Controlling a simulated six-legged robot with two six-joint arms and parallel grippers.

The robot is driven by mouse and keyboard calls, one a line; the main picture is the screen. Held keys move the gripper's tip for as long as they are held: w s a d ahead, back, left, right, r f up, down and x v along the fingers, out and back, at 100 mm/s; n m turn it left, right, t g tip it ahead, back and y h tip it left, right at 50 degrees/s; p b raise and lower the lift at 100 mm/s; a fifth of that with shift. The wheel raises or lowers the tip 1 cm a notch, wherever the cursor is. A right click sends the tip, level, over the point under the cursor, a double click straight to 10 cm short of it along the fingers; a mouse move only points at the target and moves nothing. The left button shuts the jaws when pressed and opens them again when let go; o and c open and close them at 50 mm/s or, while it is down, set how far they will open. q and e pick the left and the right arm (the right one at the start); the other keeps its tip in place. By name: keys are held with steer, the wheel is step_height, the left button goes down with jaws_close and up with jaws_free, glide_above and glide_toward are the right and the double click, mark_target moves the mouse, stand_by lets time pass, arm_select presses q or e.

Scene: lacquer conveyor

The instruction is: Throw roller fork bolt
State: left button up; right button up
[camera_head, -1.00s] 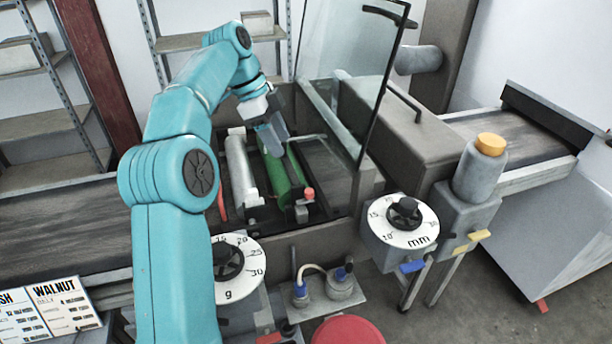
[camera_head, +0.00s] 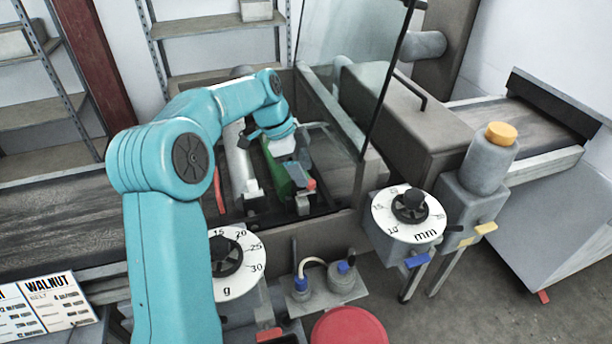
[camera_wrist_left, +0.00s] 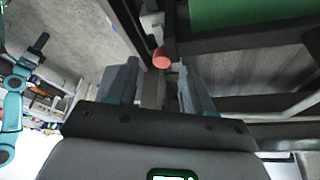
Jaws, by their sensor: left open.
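The fork bolt shows as a red-ended knob (camera_head: 309,184) on a small grey block at the near end of the green roller (camera_head: 272,172), inside the open coater. In the left wrist view the red knob (camera_wrist_left: 161,58) lies just beyond the fingertips, near the line between them. My left gripper (camera_head: 299,173) points down over the near end of the green roller and partly hides it. In the wrist view my left gripper (camera_wrist_left: 158,86) has its fingers apart, with a grey part showing between them. Contact with the bolt cannot be told. My right gripper is out of view.
A pale roller (camera_head: 237,165) lies left of the green one. A raised glass guard (camera_head: 345,75) stands right of my arm. A gram dial (camera_head: 227,255), a mm dial (camera_head: 409,211) and a red button (camera_head: 348,328) are in front. Conveyor belt (camera_head: 55,220) runs left.

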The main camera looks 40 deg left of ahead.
arm_select(q)
steer(key=shift+x, duration=1.2)
steer(key=shift+w+d+f, duration=0.15)
steer(key=shift+w+f, duration=0.15)
steer(key=shift+s, duration=0.2)
steer(key=shift+w, duration=0.15)
jaws_close()
steer(key=w, duration=0.1)
steer(key=w+d+p, duration=0.1)
steer(key=w, duration=0.1)
steer(key=shift+w+d+r, duration=0.1)
steer(key=shift+w+d, duration=0.15)
steer(key=shift+d, duration=0.15)
steer(key=shift+c, duration=1.8)
jaws_free()
steer(key=shift+w, duration=0.15)
steer(key=o, duration=0.4)
steer(key=shift+d, duration=0.15)
steer(key=shift+c, duration=0.2)
steer(key=p+v, duration=0.1)
steer(key=v, duration=1.5)
steer(key=shift+w+p, duration=0.15)
steer(key=shift+p, duration=0.15)
